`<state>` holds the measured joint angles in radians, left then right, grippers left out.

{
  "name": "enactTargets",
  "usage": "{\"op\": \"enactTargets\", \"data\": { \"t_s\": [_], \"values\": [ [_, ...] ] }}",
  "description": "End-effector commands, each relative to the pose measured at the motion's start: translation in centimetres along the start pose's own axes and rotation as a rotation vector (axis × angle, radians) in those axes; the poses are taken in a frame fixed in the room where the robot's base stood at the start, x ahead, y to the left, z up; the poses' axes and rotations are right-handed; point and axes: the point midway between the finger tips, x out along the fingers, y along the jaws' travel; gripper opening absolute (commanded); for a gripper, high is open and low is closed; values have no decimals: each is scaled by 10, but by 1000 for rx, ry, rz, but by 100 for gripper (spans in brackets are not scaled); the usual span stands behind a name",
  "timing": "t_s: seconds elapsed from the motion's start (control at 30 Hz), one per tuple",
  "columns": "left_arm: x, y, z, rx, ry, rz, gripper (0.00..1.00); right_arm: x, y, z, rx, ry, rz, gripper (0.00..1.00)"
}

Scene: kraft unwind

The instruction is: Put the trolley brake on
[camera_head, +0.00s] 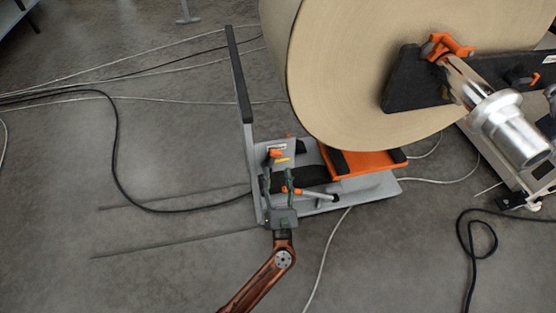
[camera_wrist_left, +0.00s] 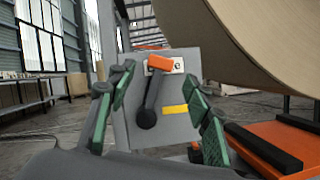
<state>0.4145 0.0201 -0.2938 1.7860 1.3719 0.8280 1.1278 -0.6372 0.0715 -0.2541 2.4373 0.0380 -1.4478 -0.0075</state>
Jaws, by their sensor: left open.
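The trolley (camera_head: 383,190) is a low grey platform with an orange cradle and a tall upright handle frame (camera_head: 241,85) at its left end. A grey panel (camera_head: 289,149) stands on it, and this panel (camera_wrist_left: 183,142) faces my left wrist camera. On the panel is a lever (camera_wrist_left: 153,92) with an orange top and a black ball knob (camera_wrist_left: 146,118) at its lower end. A yellow strip (camera_wrist_left: 175,111) is beside it. My left gripper (camera_head: 278,178) is open and empty in front of the panel, its green-padded fingers to either side of the lever. My right gripper is not in view.
A large kraft paper roll (camera_head: 345,70) hangs over the trolley, with a black arm and silver shaft end (camera_head: 510,125) at right. A grey rod with an orange end (camera_head: 318,194) is close right of my gripper. Cables (camera_head: 115,150) lie on the floor.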

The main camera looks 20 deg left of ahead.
Motion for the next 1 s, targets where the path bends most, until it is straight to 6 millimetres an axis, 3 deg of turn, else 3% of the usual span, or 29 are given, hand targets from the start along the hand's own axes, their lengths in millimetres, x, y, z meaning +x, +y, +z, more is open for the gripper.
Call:
{"op": "enactTargets", "data": {
  "t_s": [0.2,0.4,0.7,1.0],
  "values": [
    [35,-1,-1,4,-2,0,46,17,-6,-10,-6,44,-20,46],
    [52,0,-2,6,-1,-2,46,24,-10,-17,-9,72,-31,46],
    [55,0,-1,6,-1,-2,46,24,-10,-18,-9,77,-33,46],
    [55,0,-1,7,-1,-2,26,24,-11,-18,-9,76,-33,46]
  ]
}}
